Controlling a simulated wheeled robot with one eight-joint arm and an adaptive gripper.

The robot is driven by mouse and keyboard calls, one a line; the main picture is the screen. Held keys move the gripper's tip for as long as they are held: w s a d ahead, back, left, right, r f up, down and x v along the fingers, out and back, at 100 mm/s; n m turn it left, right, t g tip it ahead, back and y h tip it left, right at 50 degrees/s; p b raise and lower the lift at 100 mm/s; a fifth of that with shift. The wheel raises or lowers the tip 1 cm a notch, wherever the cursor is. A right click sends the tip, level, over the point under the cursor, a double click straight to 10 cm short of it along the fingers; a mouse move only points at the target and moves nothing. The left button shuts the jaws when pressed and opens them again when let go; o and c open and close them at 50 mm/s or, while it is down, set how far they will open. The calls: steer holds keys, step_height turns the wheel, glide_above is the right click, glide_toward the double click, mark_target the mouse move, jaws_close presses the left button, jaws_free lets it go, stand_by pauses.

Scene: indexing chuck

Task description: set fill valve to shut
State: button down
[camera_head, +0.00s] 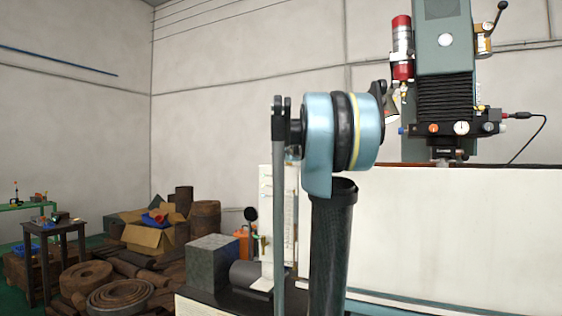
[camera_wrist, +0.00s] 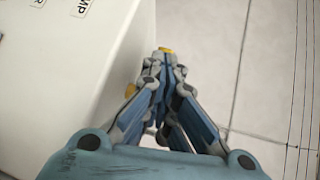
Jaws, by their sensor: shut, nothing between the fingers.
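My gripper (camera_wrist: 164,68) shows in the wrist view with its fingers drawn together, shut and empty, beside a white panel (camera_wrist: 62,75). I cannot make out the fill valve for certain in either view. The gripper does not show in the head view, where my arm stands in the middle.
Partly cut-off labels (camera_wrist: 82,7) sit on the panel. In the head view, a green machine head (camera_head: 444,42) with a gauge and knobs (camera_head: 461,128) stands behind a white guard (camera_head: 455,240). A grey block (camera_head: 213,262) and cluttered stock (camera_head: 120,296) lie left.

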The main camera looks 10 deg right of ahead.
steer(key=shift+w+a, duration=0.55)
steer(key=shift+w, duration=0.25)
steer(key=shift+w+a+r, duration=0.1)
steer(key=shift+w, duration=0.1)
stand_by(0.3)
steer(key=shift+s+a, duration=0.15)
steer(key=shift+s, duration=0.25)
steer(key=s+a+r, duration=0.3)
steer(key=s+a, duration=0.5)
steer(key=s, duration=0.2)
steer(key=s+a+f+n+g, duration=0.1)
steer(key=s+f+n+g, duration=0.15)
steer(key=s+f, duration=0.55)
steer(key=s+f+n+g, duration=0.2)
steer(key=s+f+n, duration=0.2)
steer(key=f, duration=0.8)
steer(key=s+a+f+n+g, duration=0.1)
steer(key=s+f+n+g, duration=0.25)
steer(key=s+f, duration=0.5)
steer(key=s+d+f+n+g+h, duration=0.1)
steer(key=s+d+f+n+g, duration=0.1)
steer(key=s+f, duration=0.8)
steer(key=s+d+f+n+g+h, duration=0.1)
steer(key=s+d+f+n+g, duration=0.2)
steer(key=s+f, duration=0.7)
step_height(320, 180, down, 5)
steer(key=shift+d+r+n, duration=0.1)
steer(key=shift+d+n, duration=0.1)
steer(key=shift+n, duration=0.8)
